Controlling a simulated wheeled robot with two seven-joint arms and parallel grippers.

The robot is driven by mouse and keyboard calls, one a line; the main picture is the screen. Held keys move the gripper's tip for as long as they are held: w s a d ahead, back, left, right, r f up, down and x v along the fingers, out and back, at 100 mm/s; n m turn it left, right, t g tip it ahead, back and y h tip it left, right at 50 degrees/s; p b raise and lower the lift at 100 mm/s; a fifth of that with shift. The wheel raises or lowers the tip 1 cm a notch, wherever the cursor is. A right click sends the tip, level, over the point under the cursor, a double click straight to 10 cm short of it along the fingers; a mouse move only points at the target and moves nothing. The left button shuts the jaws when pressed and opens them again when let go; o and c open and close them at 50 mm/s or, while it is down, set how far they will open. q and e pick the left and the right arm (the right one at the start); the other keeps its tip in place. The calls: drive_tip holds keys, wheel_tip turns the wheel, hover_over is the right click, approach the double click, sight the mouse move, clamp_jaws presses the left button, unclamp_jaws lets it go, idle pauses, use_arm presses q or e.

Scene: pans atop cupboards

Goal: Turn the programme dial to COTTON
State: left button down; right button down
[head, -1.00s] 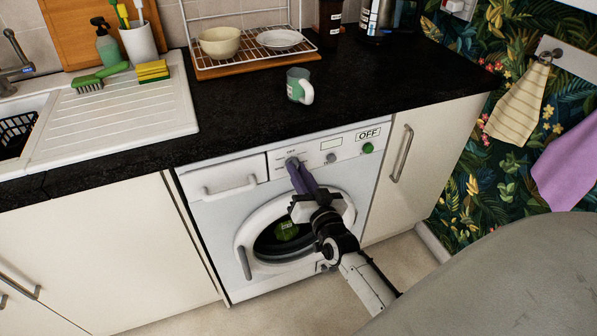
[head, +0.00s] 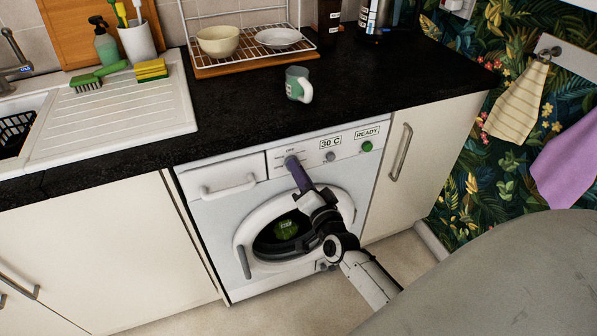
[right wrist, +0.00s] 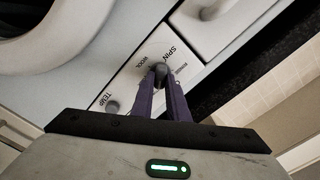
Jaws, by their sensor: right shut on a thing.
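The washing machine (head: 212,225) stands under the worktop. Its programme dial (head: 290,160) is a small grey knob on the control panel, with OFF printed above it. My right gripper (head: 297,170) has its purple fingers closed on the dial; the right wrist view shows the dial (right wrist: 160,71) between the fingertips. There, SPIN and WOOL are printed around the dial; no COTTON mark is readable, and the pointer's setting cannot be told. My left gripper is out of view.
A temperature knob (head: 330,157) and a green button (head: 367,147) sit right of the dial. The round door (head: 247,232) is just below, behind my right arm. A mug (head: 297,84) stands on the worktop above. A detergent drawer (head: 225,180) is to the left.

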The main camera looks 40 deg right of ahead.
idle(0.4)
drive_tip(key=c, duration=1.7)
unclamp_jaws()
drive_tip(key=v, duration=1)
drive_tip(key=shift+s, duration=0.2)
drive_tip(key=s+a+f+n+g+y, duration=0.2)
drive_tip(key=s+a+f+n+g, duration=0.1)
drive_tip(key=s+a+f+n, duration=0.2)
drive_tip(key=s+a+f+n+g+y, duration=0.2)
drive_tip(key=s+a+f+n+g, duration=0.1)
drive_tip(key=s+a+f+n, duration=0.2)
drive_tip(key=s+a+f+n+g+y, duration=0.2)
drive_tip(key=s+a+f+n+g, duration=0.1)
drive_tip(key=s+a+f+n, duration=0.2)
drive_tip(key=shift+s+a+f+n+y, duration=0.1)
drive_tip(key=shift+s+a+n+y, duration=0.2)
drive_tip(key=shift+s, duration=0.35)
drive_tip(key=shift+s+a+f+y, duration=0.1)
drive_tip(key=shift+s+a, duration=0.25)
drive_tip(key=shift+s, duration=0.25)
